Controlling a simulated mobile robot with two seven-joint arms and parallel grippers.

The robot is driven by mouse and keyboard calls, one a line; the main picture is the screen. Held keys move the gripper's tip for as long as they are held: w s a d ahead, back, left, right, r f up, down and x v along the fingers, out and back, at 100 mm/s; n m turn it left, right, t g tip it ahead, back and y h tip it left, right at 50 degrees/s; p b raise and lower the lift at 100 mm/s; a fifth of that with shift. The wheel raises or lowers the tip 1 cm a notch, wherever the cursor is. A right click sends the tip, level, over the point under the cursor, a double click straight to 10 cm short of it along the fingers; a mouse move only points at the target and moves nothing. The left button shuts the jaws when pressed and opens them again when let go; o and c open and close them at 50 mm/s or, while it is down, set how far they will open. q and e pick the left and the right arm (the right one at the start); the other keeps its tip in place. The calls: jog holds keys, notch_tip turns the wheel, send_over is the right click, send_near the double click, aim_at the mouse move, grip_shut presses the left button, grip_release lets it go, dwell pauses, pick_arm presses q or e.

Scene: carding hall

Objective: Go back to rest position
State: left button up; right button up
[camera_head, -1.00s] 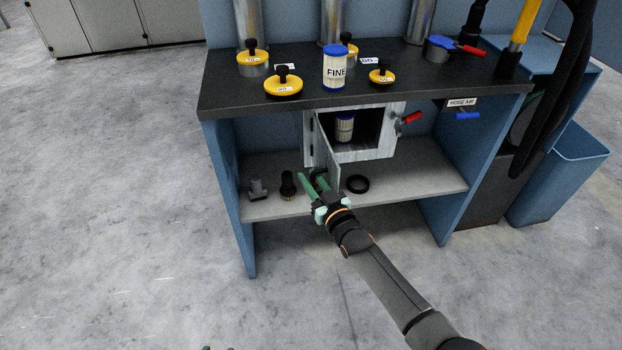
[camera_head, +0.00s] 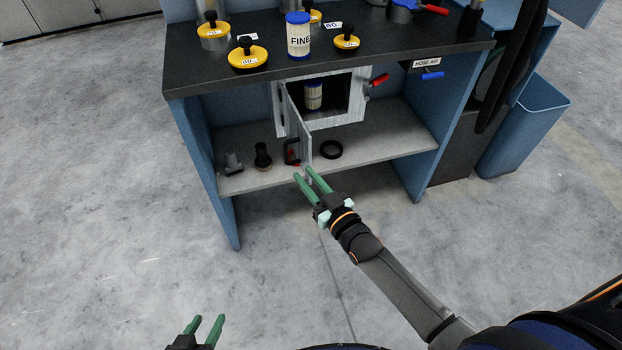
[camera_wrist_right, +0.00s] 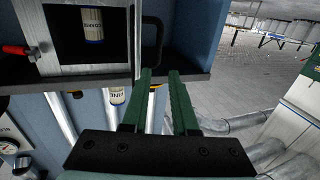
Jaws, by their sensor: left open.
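My right gripper (camera_head: 306,176) is in front of the bench's lower shelf, near the bottom of the open cabinet door (camera_head: 298,125). Its green fingers are apart with nothing between them; they also show in the right wrist view (camera_wrist_right: 159,75), below the door's dark handle (camera_wrist_right: 152,42). My left gripper (camera_head: 207,326) is at the bottom left of the head view, over the floor, with its fingers apart and empty. Its arm is mostly out of view.
The blue bench with a dark top (camera_head: 200,78) carries a FINE canister (camera_head: 298,38) and yellow lids (camera_head: 248,57). The white cabinet (camera_head: 358,110) holds another canister (camera_head: 313,95). A black ring (camera_head: 331,149) lies on the shelf. Floor left of the bench is clear.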

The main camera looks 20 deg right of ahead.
pick_arm(q)
jog(key=shift+w+d+r, duration=0.1)
jog(key=shift+w+r, duration=0.05)
pick_arm(e)
jog(key=shift+s+d, duration=0.2)
jog(key=shift+s, duration=0.5)
jog(key=s+a+f+g, duration=0.1)
jog(key=s+f+g, duration=0.2)
jog(key=s, duration=0.4)
jog(key=s+a+f+g+h, duration=0.1)
jog(key=s+f+g, duration=0.2)
jog(key=s, duration=0.4)
jog(key=s+a+f+g, duration=0.1)
jog(key=s+f+g, duration=0.15)
jog(key=s, duration=0.45)
pick_arm(q)
jog(key=s+a+r+y+p, duration=0.1)
jog(key=s+a+r+p, duration=0.1)
jog(key=r+p, duration=0.6)
jog(key=a+p, duration=0.1)
jog(key=p, duration=0.3)
jog(key=shift+a+r+n, duration=0.35)
jog(key=shift+a+n, duration=0.05)
pick_arm(e)
jog(key=s+d+r+h, duration=0.1)
jog(key=d+r, duration=0.3)
jog(key=r, duration=0.4)
jog(key=shift+m, duration=0.4)
